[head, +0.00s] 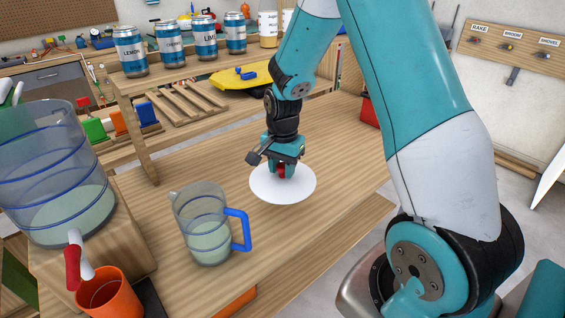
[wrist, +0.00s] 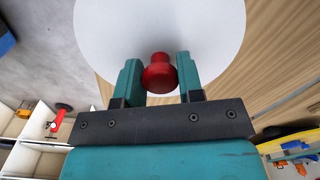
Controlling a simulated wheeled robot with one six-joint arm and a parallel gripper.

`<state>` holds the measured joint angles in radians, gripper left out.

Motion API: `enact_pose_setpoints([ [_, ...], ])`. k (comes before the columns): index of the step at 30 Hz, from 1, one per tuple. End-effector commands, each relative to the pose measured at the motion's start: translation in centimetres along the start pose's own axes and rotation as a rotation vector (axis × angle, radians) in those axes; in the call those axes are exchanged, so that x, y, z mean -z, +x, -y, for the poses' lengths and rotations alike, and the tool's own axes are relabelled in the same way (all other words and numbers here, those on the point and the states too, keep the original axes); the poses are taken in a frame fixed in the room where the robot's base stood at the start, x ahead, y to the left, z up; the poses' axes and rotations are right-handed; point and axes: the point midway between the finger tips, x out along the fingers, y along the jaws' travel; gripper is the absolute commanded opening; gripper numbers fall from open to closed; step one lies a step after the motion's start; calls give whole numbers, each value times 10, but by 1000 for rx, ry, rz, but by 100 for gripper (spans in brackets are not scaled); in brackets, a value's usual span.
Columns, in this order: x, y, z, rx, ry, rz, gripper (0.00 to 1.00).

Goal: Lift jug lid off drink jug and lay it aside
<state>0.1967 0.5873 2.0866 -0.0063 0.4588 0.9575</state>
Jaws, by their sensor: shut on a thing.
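The jug lid is a white disc (head: 268,190) with a red knob (head: 282,171). My gripper (head: 283,167) is shut on the knob from above, and the lid hangs level below it, to the right of the jug. In the wrist view, the two fingers sit either side of the red knob (wrist: 159,74) and the white disc (wrist: 160,25) spreads beyond. Whether the disc touches the table or is just above it, I cannot tell. The drink jug (head: 205,222) stands upright on the table, clear with a blue handle, uncovered and holding pale liquid.
The wooden table (head: 330,225) is clear around the lid. A large clear dispenser (head: 50,175) with a red-handled tap stands at left above an orange cup (head: 108,292). Several cans line a raised shelf behind, with LEMON (head: 130,52) at left.

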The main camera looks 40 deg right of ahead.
Motion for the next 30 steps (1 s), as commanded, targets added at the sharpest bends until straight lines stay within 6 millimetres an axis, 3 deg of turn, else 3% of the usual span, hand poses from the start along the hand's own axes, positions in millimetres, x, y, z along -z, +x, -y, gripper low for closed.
enact_pose_setpoints([
  [3, 0, 20, -1, -2, 0, 1, 6],
  [15, 0, 66, -1, 0, 0, 0, 6],
  [30, 0, 77, -1, 0, 0, 0, 6],
])
